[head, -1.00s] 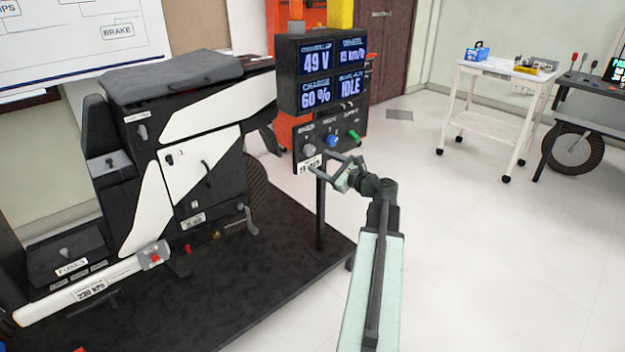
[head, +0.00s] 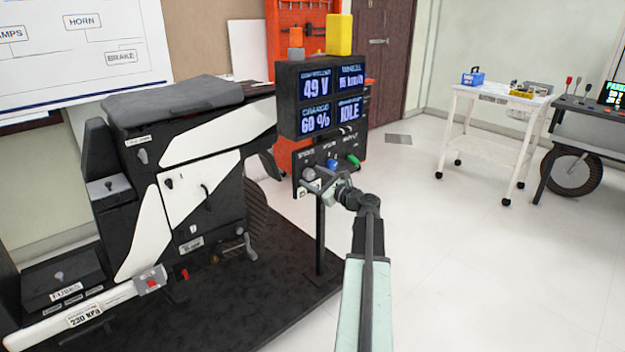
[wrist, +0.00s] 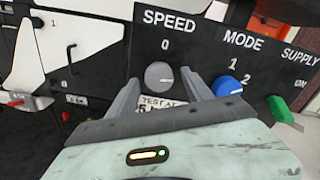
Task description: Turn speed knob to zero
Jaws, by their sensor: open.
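The grey speed knob (wrist: 159,76) sits under the SPEED label on the black control panel (wrist: 190,50), with a 0 mark above it. Its white pointer line is toward the lower right, away from the 0. In the head view the knob (head: 308,173) is the leftmost of three knobs below the display. My gripper (wrist: 163,88) is open, its two fingers apart on the left and right of the knob. Whether they touch it I cannot tell. In the head view my gripper (head: 322,180) is at the panel's front, partly covering its lower edge.
The blue mode knob (wrist: 226,86) is close to the right finger. The green supply knob (wrist: 280,109) is farther right. The display (head: 321,98) above reads 49 V, 60 % and IDLE. The black chassis (head: 185,190) stands left; open floor lies right.

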